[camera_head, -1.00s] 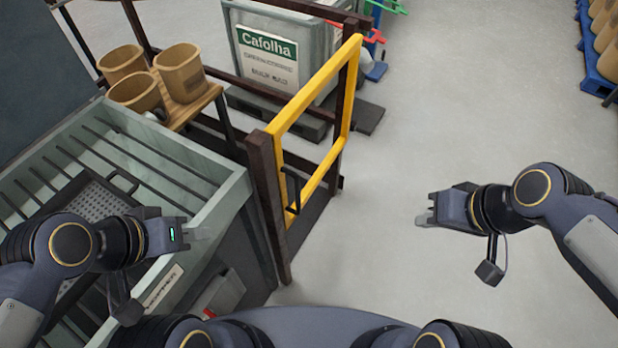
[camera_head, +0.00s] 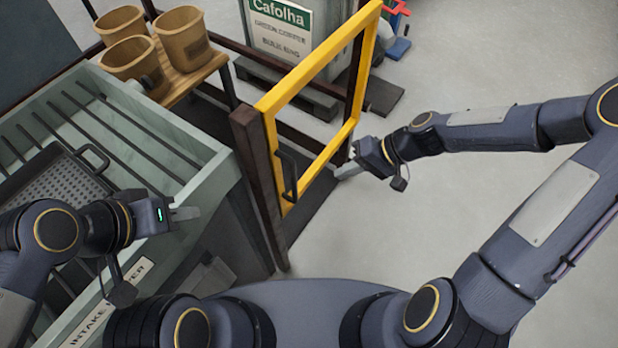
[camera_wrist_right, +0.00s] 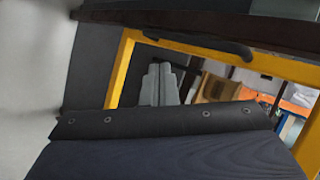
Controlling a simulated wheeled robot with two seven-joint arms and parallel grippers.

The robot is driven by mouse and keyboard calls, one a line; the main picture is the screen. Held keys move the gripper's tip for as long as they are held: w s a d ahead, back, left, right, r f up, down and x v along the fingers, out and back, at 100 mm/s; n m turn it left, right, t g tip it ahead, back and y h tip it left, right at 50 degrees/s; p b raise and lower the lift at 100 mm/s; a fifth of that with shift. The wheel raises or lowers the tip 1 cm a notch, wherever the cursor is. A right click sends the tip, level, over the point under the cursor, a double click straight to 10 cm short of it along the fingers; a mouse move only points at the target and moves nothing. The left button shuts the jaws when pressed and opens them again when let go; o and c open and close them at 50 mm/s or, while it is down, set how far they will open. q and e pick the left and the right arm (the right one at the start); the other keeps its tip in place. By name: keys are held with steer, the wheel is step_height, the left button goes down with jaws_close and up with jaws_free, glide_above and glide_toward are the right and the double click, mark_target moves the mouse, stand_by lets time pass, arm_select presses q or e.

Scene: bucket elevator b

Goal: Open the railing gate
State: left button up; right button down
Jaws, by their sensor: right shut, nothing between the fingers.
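The yellow railing gate (camera_head: 322,63) stands between dark brown posts, in line with the railing. Its black handle (camera_head: 289,176) is on the near side of the frame, by the near post (camera_head: 257,180). My right gripper (camera_head: 346,172) is shut and empty, to the right of the gate's lower part and apart from the handle. In the right wrist view its fingers (camera_wrist_right: 160,85) are together, with the yellow frame (camera_wrist_right: 121,68) and the handle (camera_wrist_right: 215,43) beyond. My left gripper (camera_head: 186,214) is over the hopper at lower left, its fingers seemingly together, with nothing visible in them.
The grey intake hopper (camera_head: 205,140) with bars and a perforated tray (camera_head: 62,188) fills the left. Several tan buckets (camera_head: 183,38) stand on a wooden stand (camera_head: 212,62). A Cafolha bin (camera_head: 285,35) is behind the railing. The floor right of the gate is clear.

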steer(key=a+f+p, duration=0.1)
steer(key=a+f, duration=0.3)
steer(key=a, duration=0.4)
steer(key=shift+w+a+f, duration=0.15)
steer(key=shift+a, duration=0.15)
